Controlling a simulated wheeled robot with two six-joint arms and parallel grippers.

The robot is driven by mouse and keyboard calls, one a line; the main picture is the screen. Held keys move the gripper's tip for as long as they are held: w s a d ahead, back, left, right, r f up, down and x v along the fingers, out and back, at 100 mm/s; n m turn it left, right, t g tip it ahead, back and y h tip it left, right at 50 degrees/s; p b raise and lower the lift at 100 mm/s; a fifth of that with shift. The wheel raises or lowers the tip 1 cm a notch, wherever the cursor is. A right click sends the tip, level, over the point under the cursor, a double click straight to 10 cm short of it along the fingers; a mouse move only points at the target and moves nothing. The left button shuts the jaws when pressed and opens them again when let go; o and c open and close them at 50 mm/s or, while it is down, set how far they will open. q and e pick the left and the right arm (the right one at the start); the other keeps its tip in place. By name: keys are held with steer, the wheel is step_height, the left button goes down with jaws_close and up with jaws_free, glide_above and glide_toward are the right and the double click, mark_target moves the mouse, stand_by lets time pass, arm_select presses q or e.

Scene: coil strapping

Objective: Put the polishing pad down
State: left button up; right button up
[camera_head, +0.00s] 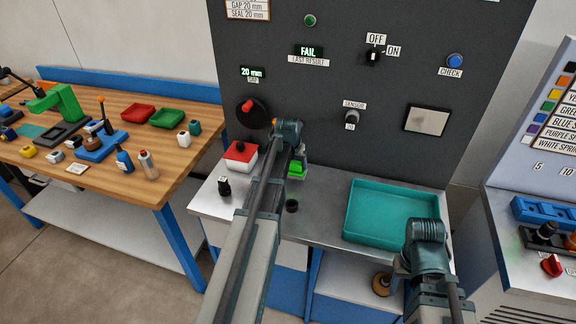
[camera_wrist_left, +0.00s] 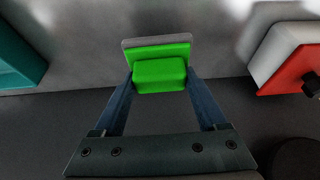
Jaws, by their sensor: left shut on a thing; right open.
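The polishing pad is a bright green block (camera_head: 296,172) with a grey layer along one side. In the left wrist view the pad (camera_wrist_left: 160,74) sits between the two fingers. My left gripper (camera_head: 298,163) is shut on it, over the metal bench top in front of the dark panel. I cannot tell whether the pad touches the bench; my arm hides part of this area in the head view. My right gripper (camera_head: 403,268) is by the front right of the teal tray, open, its fingers mostly hidden by its wrist.
The teal tray (camera_head: 353,238) stands right of the pad. A white box with a red top (camera_head: 240,152) stands to the left. Bare metal shows between cup and tray.

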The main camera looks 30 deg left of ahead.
arm_select(q)
steer(key=shift+w+a+f, duration=0.1)
steer(key=shift+w+a, duration=0.4)
steer(key=shift+a, duration=0.4)
steer(key=shift+w+a+f, duration=0.1)
steer(key=shift+w+a, duration=0.2)
steer(key=shift+a, duration=0.2)
steer(key=shift+w+a, duration=0.3)
steer(key=shift+a, duration=0.2)
step_height(320, 180, down, 3)
steer(key=b, duration=0.3)
steer(key=shift+f+b, duration=0.15)
steer(key=shift+b, duration=0.2)
steer(key=shift+s, duration=0.1)
steer(key=o, duration=1.1)
